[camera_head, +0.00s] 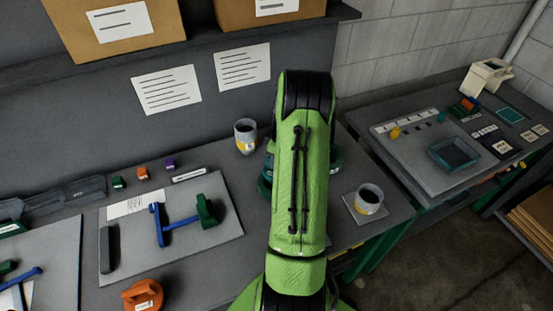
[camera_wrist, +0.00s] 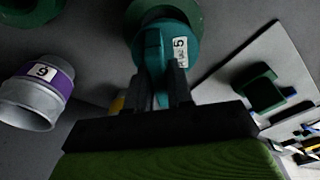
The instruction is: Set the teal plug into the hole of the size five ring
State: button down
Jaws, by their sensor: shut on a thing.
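The teal plug (camera_wrist: 170,48) carries a white label with a 5. In the wrist view my gripper (camera_wrist: 165,88) is shut on its upright handle. A darker green ring (camera_wrist: 195,12) shows just beyond the plug at the top edge. The plug's round body overlaps the ring in this view, and I cannot tell whether it is seated in the hole. No number shows on the ring. In the head view my arm hides the gripper and most of the plug and ring; only teal-green edges (camera_head: 335,158) show beside the arm.
A grey cup with a purple band (camera_wrist: 40,92) stands left in the wrist view. In the head view, a cup (camera_head: 245,135) stands behind the arm and another (camera_head: 369,198) to its right. An orange handled piece (camera_head: 143,294) and a tool board (camera_head: 185,250) lie left.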

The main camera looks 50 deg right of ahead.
jog(key=shift+f, duration=0.15)
dwell(0.5)
jog(key=shift+f+b, duration=1.9)
jog(key=shift+f, duration=0.1)
jog(key=c, duration=0.9)
grip_release()
jog(key=r, duration=0.5)
jog(key=s+r, duration=0.1)
jog(key=r, duration=0.4)
jog(key=s+r+p, duration=0.1)
jog(key=r, duration=0.4)
jog(key=shift+s+d+r, duration=0.2)
jog(key=shift+d+r, duration=0.05)
jog(key=shift+r, duration=0.1)
